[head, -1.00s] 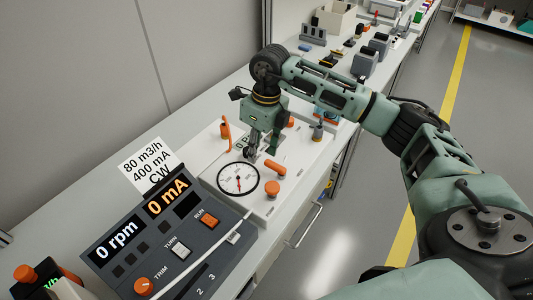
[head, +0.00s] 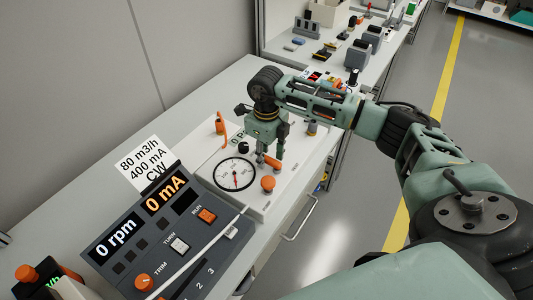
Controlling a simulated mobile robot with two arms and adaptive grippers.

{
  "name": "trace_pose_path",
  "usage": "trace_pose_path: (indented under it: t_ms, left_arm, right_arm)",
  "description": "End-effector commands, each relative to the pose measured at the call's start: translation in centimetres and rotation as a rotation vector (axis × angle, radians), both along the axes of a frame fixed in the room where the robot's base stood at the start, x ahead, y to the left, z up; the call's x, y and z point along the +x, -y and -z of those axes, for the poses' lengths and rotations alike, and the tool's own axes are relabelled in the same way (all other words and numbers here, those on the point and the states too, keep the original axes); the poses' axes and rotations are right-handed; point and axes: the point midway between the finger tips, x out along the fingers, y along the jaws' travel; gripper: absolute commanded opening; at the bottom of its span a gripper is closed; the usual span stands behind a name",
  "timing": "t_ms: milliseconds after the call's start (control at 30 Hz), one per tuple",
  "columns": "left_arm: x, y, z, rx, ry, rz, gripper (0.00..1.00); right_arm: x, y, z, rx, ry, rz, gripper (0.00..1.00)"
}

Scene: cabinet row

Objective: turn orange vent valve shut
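My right gripper (head: 270,155) points down over the white valve panel (head: 204,153), its two fingers apart. An orange lever handle (head: 272,162) lies just below and between the fingertips; I cannot tell whether they touch it. Another orange lever (head: 220,125) stands upright at the panel's left back. A round orange knob (head: 268,183) sits nearer the front, beside the dial gauge (head: 235,174). The labels are too small to read, so I cannot tell which orange part is the vent valve. My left gripper is not in view.
A dark console (head: 150,235) reading 0 rpm and 0 mA stands in front of the panel, with a card (head: 146,160) behind it. A black knob (head: 243,147) is left of the gripper. Several devices crowd the far bench. The floor at right is clear.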

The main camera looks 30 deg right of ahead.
Motion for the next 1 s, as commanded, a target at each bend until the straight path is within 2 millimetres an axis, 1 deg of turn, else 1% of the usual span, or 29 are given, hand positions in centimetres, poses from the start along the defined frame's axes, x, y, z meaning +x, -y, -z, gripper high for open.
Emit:
trace_pose_path:
  t_ms: [33,67,433,767,1000]
  left_arm:
    - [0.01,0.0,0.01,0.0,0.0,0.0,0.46]
    - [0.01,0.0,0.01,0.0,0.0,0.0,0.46]
    - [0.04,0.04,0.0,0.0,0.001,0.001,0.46]
    - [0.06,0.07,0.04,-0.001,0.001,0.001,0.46]
    - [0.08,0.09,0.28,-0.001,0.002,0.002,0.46]
  right_arm:
    - [0.0,-0.02,-0.01,0.0,0.0,0.0,0.36]
    - [0.01,-0.03,-0.01,0.0,0.0,0.0,0.33]
    - [0.02,-0.04,-0.06,0.0,0.001,-0.001,0.01]
    - [0.06,0.03,-0.06,0.0,0.001,0.014,0.0]
    - [0.19,0.41,-0.03,0.0,0.001,0.113,0.0]
